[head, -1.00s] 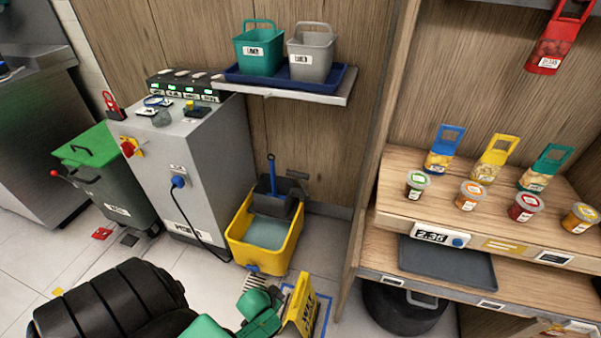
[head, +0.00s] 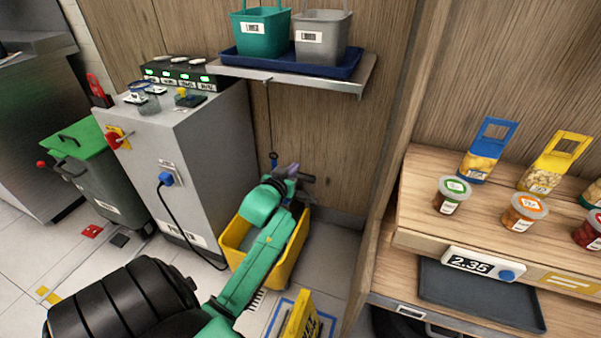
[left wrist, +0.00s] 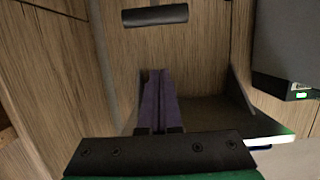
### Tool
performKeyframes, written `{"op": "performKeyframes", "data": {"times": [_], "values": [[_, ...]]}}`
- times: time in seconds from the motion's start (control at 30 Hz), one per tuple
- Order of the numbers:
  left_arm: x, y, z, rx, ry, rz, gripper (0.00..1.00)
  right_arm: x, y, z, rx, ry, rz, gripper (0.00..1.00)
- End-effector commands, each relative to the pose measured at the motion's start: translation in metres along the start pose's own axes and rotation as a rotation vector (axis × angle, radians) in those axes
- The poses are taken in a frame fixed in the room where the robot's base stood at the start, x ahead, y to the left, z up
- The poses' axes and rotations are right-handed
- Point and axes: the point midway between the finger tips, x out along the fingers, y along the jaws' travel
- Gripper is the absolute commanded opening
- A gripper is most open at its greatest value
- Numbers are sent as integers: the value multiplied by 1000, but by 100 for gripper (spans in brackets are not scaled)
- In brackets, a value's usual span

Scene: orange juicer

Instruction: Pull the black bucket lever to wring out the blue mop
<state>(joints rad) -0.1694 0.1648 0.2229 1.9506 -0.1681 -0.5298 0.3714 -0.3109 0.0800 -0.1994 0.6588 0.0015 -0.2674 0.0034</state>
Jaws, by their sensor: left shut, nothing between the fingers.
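The yellow mop bucket (head: 291,262) stands on the floor against the wooden wall, mostly covered by my left arm. The blue mop's handle tip (head: 273,156) shows above my wrist; the rest is hidden. The black bucket lever (head: 306,178) shows just right of my left gripper (head: 293,169). In the left wrist view a black cylindrical bar (left wrist: 155,16), seemingly the lever's grip, lies beyond the fingertips with a visible gap. My left gripper (left wrist: 158,74) has its purple fingers together and empty. My right gripper is out of view.
A grey cabinet (head: 215,160) with a plugged cord stands left of the bucket. A shelf (head: 362,75) with two small buckets hangs above. A yellow floor sign (head: 303,315) stands in front, and wooden display shelving (head: 412,240) is at the right.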

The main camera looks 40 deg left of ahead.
Motion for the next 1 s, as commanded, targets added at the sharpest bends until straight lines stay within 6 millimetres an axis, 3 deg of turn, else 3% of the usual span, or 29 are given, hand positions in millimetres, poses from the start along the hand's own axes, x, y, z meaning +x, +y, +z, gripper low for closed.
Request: {"op": "performKeyframes", "data": {"times": [0.07,0.33,0.43,0.6,1.0], "values": [[18,0,1,0,3,0,0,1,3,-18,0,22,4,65],[78,0,1,0,2,0,0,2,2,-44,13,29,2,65],[71,0,22,-2,-6,0,0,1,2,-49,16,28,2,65],[64,1,37,-1,-1,1,0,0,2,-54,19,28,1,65],[63,0,39,0,1,1,0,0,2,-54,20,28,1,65]]}}
